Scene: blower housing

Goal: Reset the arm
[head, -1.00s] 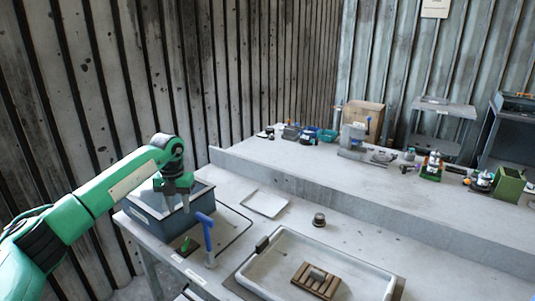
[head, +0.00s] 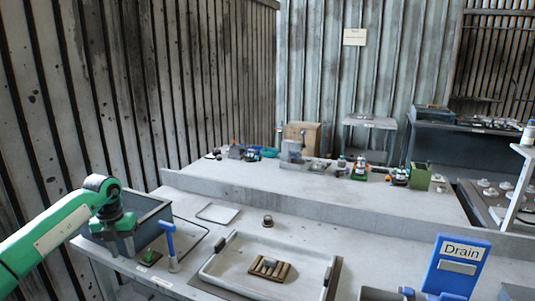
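My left arm, green with dark joints, comes in from the left in the head view. Its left gripper (head: 121,245) points down at the near side of a blue-grey bin (head: 155,217). The two fingers look apart, with nothing seen between them. The gripper hides part of the bin. I cannot tell whether it is over the bin or just in front of it. My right gripper is not in view.
A blue-handled tool (head: 169,240) stands upright right of the bin, beside a small green item (head: 150,257). A white tray (head: 213,268) holds a wooden slatted rack (head: 270,268). A blue Drain sign (head: 457,264) stands at right. Several parts line the rear bench (head: 330,192).

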